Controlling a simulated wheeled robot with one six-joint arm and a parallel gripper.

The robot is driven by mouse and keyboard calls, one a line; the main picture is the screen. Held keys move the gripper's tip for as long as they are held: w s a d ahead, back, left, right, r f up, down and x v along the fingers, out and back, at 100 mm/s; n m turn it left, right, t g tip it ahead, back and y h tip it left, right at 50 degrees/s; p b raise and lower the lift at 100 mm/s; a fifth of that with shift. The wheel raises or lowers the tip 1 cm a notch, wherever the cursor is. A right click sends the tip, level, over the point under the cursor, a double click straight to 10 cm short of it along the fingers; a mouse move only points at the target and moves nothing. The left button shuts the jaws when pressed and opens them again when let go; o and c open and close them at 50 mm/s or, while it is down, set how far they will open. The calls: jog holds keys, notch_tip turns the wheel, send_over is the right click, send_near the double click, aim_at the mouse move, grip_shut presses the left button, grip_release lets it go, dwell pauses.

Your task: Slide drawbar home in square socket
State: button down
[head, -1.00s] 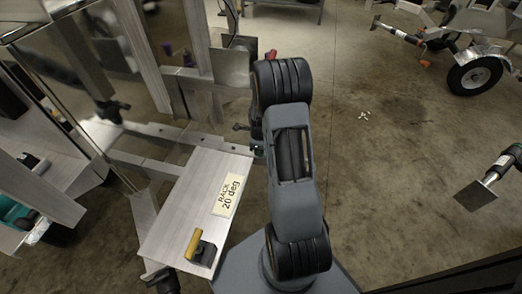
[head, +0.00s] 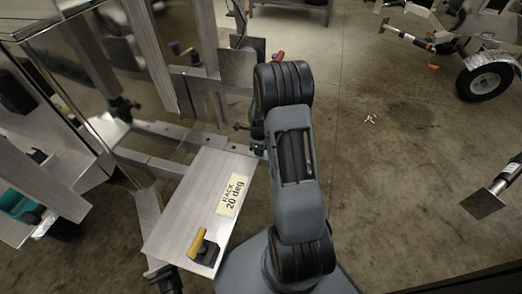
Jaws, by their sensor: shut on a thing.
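My arm rises from my base and hides its own end, so my gripper does not show clearly. Small dark parts show at the arm's left edge, but I cannot tell what they are. An aluminium frame (head: 183,168) with upright posts and a crossbar stands left of the arm. I cannot make out the task's square socket or its drawbar with certainty; the area behind the arm is hidden.
A plate marked "RACK 20 deg" (head: 176,208), with a yellow-topped black block (head: 203,247), lies close left of my base. At right, a bar ends in a square plate (head: 484,204). A wheeled trailer (head: 488,80) stands at the upper right. Open concrete floor lies between.

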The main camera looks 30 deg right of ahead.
jog(key=w+a, duration=0.7)
jog(key=w, duration=0.1)
jog(key=shift+w+a, duration=0.2)
jog(key=shift+w, duration=0.05)
dwell(4.4)
jog(key=c, duration=1.1)
grip_release()
jog(key=shift+o, duration=0.2)
jog(key=shift+s, duration=0.1)
notch_tip(320, 180, up, 14)
jog(key=p, duration=0.3)
jog(key=shift+p, duration=0.4)
